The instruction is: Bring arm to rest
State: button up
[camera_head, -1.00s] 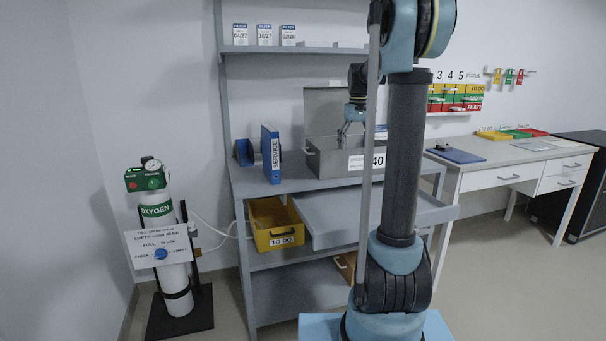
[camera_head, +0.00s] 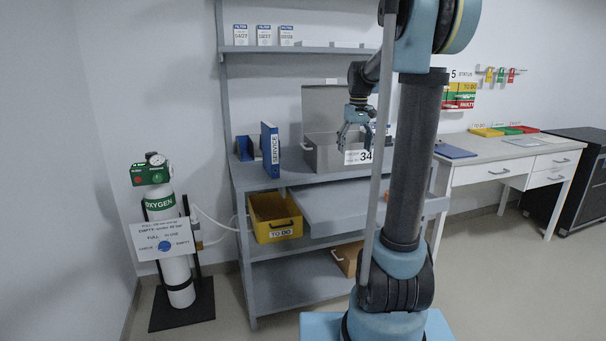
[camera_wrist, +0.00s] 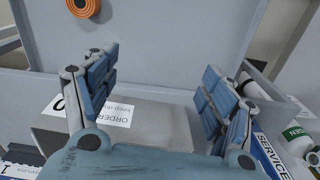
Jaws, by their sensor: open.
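The gripper covers part of the box's front in the head view.
A blue SERVICE binder (camera_head: 270,148) stands left of the box. A grey tray (camera_head: 335,205) juts out below the shelf, near my arm. An oxygen cylinder (camera_head: 165,215) stands left. A desk (camera_head: 490,165) is right.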

jog(key=s+f, duration=0.6)
jog(key=s, duration=0.5)
jog(key=s+f+m+t, duration=0.1)
jog(key=s+f, duration=0.6)
jog(key=s, duration=0.5)
jog(key=s+f+m+t, duration=0.1)
jog(key=s+f, duration=0.5)
jog(key=s, duration=0.5)
jog(key=shift+s+a+f, duration=0.15)
jog(key=shift+s+f, duration=0.2)
jog(key=shift+w+f, duration=0.2)
jog(key=shift+w, duration=0.3)
jog(key=shift+c, duration=0.5)
